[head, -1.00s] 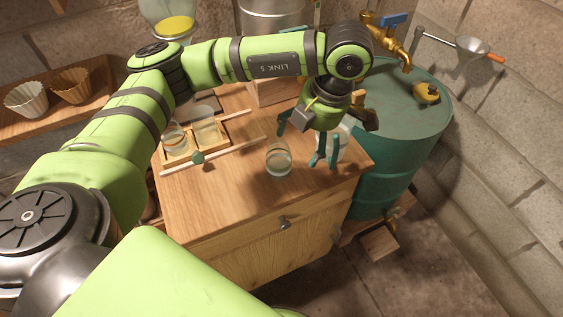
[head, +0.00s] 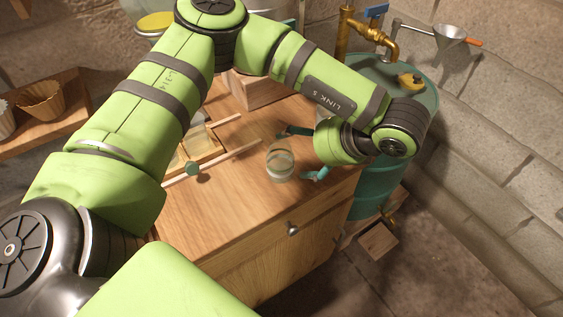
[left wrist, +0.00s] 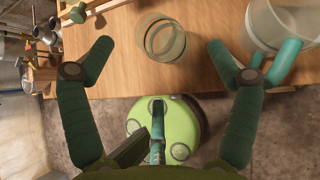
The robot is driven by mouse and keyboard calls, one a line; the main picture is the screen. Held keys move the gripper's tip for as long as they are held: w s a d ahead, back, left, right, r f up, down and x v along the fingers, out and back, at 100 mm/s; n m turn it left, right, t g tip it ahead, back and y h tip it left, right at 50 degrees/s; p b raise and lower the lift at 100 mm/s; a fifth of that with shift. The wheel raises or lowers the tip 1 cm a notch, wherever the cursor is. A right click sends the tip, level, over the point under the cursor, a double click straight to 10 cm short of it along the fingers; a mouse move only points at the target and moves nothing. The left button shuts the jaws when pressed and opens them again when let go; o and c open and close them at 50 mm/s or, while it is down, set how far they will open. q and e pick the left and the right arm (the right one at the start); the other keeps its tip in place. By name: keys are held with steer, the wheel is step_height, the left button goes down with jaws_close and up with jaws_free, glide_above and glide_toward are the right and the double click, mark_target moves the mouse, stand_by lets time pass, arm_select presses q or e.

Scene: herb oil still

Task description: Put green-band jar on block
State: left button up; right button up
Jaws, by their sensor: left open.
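A clear glass jar (head: 280,164) with a dull greenish band stands upright near the right end of the wooden cabinet top. My left gripper (head: 299,153) is open, lying sideways with its fingers pointing at the jar from the right. In the left wrist view the jar (left wrist: 163,40) is centred beyond the open fingertips (left wrist: 160,52), apart from them. A wooden block (head: 255,92) stands at the back of the cabinet top, partly hidden by my arm. Another wooden block (head: 378,241) is low by the barrel. I cannot tell which is the task's block. My right gripper is not in view.
A wooden tray (head: 208,156) with glass jars and a rod (head: 225,160) lie left of the jar. A clear container (left wrist: 285,22) stands close to the gripper. The green barrel (head: 375,190) and brass tap (head: 375,35) are at right. The front cabinet top is clear.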

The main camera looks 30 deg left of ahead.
mark_target(288, 152)
arm_select(q)
steer(key=shift+p+x, duration=0.6)
steer(key=shift+x, duration=3)
steer(key=shift+s+d, duration=0.15)
steer(key=shift+s, duration=0.05)
steer(key=c, duration=1.4)
steer(key=shift+r, duration=0.1)
